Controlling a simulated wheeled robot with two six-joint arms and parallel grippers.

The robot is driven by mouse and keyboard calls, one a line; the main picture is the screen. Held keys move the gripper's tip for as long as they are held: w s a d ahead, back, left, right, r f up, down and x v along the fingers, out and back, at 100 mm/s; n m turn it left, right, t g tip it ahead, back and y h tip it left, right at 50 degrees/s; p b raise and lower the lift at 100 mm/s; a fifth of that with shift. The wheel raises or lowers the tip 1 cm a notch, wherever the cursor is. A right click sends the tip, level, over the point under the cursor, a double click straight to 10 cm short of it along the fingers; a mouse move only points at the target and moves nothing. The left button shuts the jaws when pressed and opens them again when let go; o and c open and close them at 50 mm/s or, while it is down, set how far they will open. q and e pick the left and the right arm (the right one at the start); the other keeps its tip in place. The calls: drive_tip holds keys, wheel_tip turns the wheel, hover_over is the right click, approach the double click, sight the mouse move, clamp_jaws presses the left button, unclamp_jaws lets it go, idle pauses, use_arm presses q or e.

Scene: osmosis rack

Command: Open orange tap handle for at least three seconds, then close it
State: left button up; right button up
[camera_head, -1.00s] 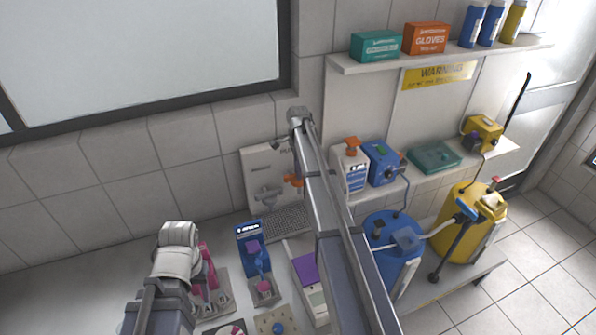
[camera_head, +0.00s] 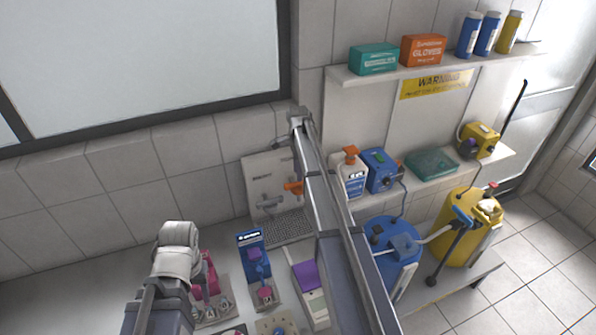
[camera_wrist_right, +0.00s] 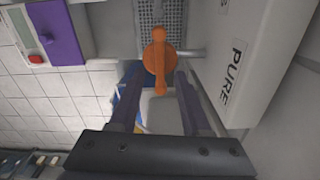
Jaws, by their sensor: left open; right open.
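The orange tap handle (camera_head: 293,187) shows at the wall-mounted tap panel (camera_head: 262,172) in the head view, partly covered by my right arm. In the right wrist view the orange handle (camera_wrist_right: 158,58) has a round hub and a lever running up and down the picture. My right gripper (camera_wrist_right: 158,76) is open, with one finger on each side of the handle's lower lever end. I cannot tell whether either finger touches it. The right fingers are hidden in the head view. My left arm stands at the lower left, but its fingers do not show.
A dark grate (camera_head: 285,228) lies below the tap. A blue device (camera_head: 254,258) and a purple-topped box (camera_head: 307,275) stand nearby on the counter. A shelf with a spray bottle (camera_head: 350,172) and blue box (camera_head: 380,170) is to the right. A white panel marked PURE (camera_wrist_right: 250,60) is close beside my right gripper.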

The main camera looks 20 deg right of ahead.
wheel_tip(320, 180, up, 4)
drive_tip(key=p, duration=0.2)
drive_tip(key=shift+f+p, duration=0.15)
drive_tip(key=shift+p, duration=0.15)
drive_tip(key=s+a+n, duration=1)
drive_tip(key=s, duration=0.3)
drive_tip(key=s+a+n, duration=0.9)
drive_tip(key=s+n, duration=0.1)
drive_tip(key=s, duration=0.4)
drive_tip(key=s+a+f+n+b, duration=0.1)
drive_tip(key=a+f+b, duration=0.2)
drive_tip(key=f+b, duration=0.4)
drive_tip(key=s+a+f+n+b, duration=0.1)
drive_tip(key=s+a+f+b, duration=0.1)
drive_tip(key=a+f+b, duration=0.2)
drive_tip(key=s+a+f+n+h+b, duration=0.1)
drive_tip(key=a+f+b, duration=0.3)
drive_tip(key=f+b, duration=0.6)
drive_tip(key=shift+s+n, duration=0.2)
drive_tip(key=shift+n, duration=0.2)
